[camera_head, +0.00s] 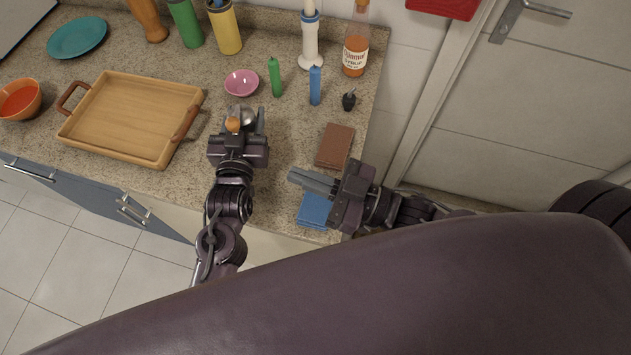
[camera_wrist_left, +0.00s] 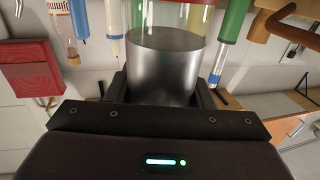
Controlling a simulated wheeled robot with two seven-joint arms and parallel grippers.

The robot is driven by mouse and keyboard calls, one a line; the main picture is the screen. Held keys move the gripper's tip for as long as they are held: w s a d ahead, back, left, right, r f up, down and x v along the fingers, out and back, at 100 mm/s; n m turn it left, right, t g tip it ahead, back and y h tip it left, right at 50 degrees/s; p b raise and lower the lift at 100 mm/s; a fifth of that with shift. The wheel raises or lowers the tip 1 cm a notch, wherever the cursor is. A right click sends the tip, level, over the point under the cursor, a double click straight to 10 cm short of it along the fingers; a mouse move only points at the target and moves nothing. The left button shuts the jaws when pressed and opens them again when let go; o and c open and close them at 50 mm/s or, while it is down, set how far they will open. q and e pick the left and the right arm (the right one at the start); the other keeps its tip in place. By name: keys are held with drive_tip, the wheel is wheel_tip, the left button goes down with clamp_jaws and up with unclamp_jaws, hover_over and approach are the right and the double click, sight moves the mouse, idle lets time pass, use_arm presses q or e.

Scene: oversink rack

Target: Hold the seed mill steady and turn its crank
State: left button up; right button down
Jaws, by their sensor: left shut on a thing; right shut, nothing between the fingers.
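The seed mill (camera_head: 246,116) shows in the head view as a silver dome at the counter's middle, partly hidden by my left gripper (camera_head: 247,124). A small orange knob (camera_head: 233,125) sits beside the dome; it looks like the crank's handle, but the crank arm cannot be made out. In the left wrist view the mill is a grey metal cylinder (camera_wrist_left: 163,70) with a clear section beyond it, between my left fingers, which are shut on it. My right gripper (camera_head: 294,176) is shut and empty, to the right of the mill and apart from it, pointing left.
A wooden tray (camera_head: 130,112) lies left of the mill. A pink bowl (camera_head: 241,82), a green candle-like bottle (camera_head: 275,77) and a blue one (camera_head: 315,86) stand behind. A brown block (camera_head: 335,145) and a blue book-like item (camera_head: 314,211) lie near my right gripper. Counter between the grippers is clear.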

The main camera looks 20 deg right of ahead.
drive_tip(key=shift+s+d+f, duration=0.1)
drive_tip(key=shift+s+d, duration=0.35)
drive_tip(key=shift+s, duration=0.3)
drive_tip(key=c, duration=2)
unclamp_jaws()
drive_tip(key=shift+s+d, duration=0.1)
drive_tip(key=shift+s, duration=0.05)
drive_tip(key=o, duration=0.5)
drive_tip(key=shift+c, duration=0.2)
drive_tip(key=shift+o, duration=1)
drive_tip(key=m+t+h, duration=0.4)
drive_tip(key=h, duration=0.2)
approach(237, 129)
drive_tip(key=shift+m, duration=0.3)
drive_tip(key=x, duration=1.1)
